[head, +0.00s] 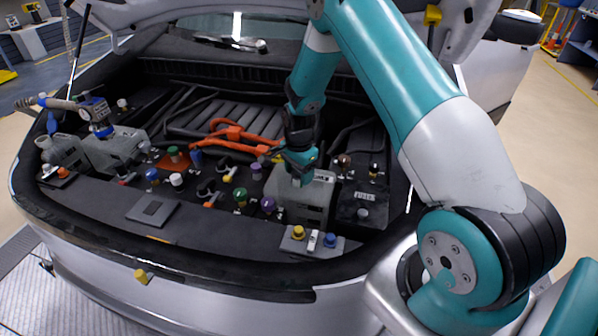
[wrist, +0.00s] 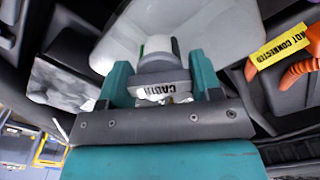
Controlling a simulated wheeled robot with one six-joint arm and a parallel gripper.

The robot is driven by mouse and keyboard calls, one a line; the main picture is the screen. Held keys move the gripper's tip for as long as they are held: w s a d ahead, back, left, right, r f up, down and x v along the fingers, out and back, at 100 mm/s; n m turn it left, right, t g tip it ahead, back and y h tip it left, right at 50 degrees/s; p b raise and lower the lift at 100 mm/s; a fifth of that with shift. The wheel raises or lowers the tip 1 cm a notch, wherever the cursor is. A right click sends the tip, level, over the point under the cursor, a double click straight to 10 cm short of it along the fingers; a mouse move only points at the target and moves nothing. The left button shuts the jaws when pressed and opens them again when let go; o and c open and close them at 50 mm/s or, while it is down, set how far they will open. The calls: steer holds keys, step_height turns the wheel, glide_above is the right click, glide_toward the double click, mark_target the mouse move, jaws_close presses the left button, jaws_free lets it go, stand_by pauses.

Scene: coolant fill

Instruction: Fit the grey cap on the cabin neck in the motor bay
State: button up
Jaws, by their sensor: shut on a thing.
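My gripper (head: 299,165) is low over the grey tank (head: 303,203) at the right of the motor bay. In the wrist view, the teal fingers of my gripper (wrist: 162,72) are shut on the grey cap (wrist: 160,64), one on each side. A white label reading CABIN (wrist: 166,88) shows between the fingers, close to the cap. The pale tank body shows around and behind the cap. The cabin neck itself is mostly hidden by the cap and fingers, and I cannot tell whether the cap is seated on it.
Orange cables (head: 238,133) lie left of my gripper, with a yellow NOT CONNECTED tag (wrist: 278,47) in the wrist view. The black FUSES box (head: 362,204) is close on the right. A small tray holds a yellow cap (head: 298,232) and a blue cap (head: 330,240) in front.

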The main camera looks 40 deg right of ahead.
steer(key=m, duration=0.3)
steer(key=shift+s+f, duration=0.1)
steer(key=shift+f, duration=0.05)
steer(key=o, duration=0.9)
steer(key=shift+a+m, duration=0.1)
steer(key=shift+m, duration=0.2)
step_height(320, 180, up, 18)
steer(key=b, duration=0.3)
steer(key=shift+f+b, duration=0.25)
steer(key=shift+b, duration=0.05)
steer(key=s+a+r+n+y, duration=0.1)
steer(key=s+a+r+n, duration=0.45)
steer(key=a+n, duration=0.35)
steer(key=s+a+r+n+y, duration=0.1)
steer(key=s+a+n, duration=0.4)
steer(key=s+n, duration=0.1)
steer(key=s+a+r+n+y, duration=0.1)
steer(key=s+a+n, duration=0.3)
steer(key=s, duration=0.5)
steer(key=s+a+r+n+y, duration=0.1)
steer(key=s+a+n, duration=0.4)
steer(key=s+n, duration=0.2)
steer(key=shift+s+a+n, duration=0.15)
steer(key=shift+a+n, duration=0.2)
steer(key=shift+n, duration=0.35)
